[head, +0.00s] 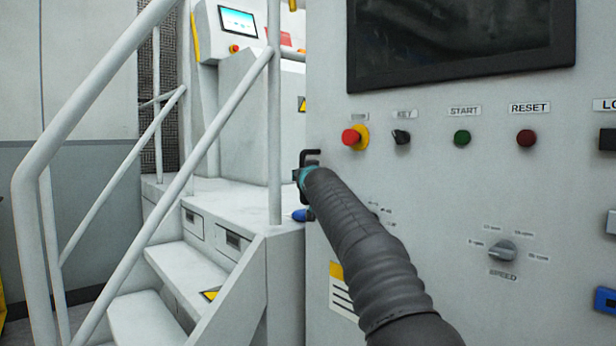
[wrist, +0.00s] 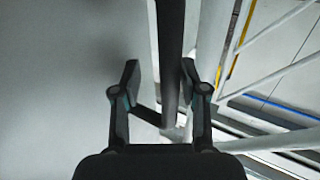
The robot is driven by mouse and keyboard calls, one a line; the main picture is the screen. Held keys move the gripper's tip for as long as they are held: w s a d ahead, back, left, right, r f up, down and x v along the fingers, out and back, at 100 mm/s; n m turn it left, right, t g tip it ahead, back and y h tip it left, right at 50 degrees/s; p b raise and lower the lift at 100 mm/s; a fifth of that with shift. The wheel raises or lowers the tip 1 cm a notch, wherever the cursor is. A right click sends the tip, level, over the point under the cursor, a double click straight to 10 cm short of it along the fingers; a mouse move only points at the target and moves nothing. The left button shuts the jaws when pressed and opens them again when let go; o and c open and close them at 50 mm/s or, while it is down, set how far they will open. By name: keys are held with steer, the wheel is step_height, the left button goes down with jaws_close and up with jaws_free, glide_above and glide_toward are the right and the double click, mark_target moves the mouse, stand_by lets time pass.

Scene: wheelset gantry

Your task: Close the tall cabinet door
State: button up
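A tall pale panel (head: 420,190) with a screen and buttons fills the right of the head view. I cannot tell from its face whether it is the cabinet door. My arm reaches across it to its left edge, where my gripper (head: 307,165) is partly hidden by the arm. In the wrist view my gripper (wrist: 160,85) has its two fingers apart. A dark upright bar (wrist: 170,60), which looks like a handle, runs between them, with gaps visible on both sides. A smooth pale surface (wrist: 60,80) lies to its left.
White stairs (head: 190,280) with tubular handrails (head: 160,130) stand left of the panel. A raised platform (head: 235,190) and a smaller console with a lit screen (head: 238,22) are behind. Knobs and buttons (head: 462,138) stick out from the panel face beside my arm.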

steer(key=shift+s, duration=0.15)
steer(key=v, duration=1.1)
steer(key=shift+s, duration=0.35)
steer(key=shift+d, duration=0.15)
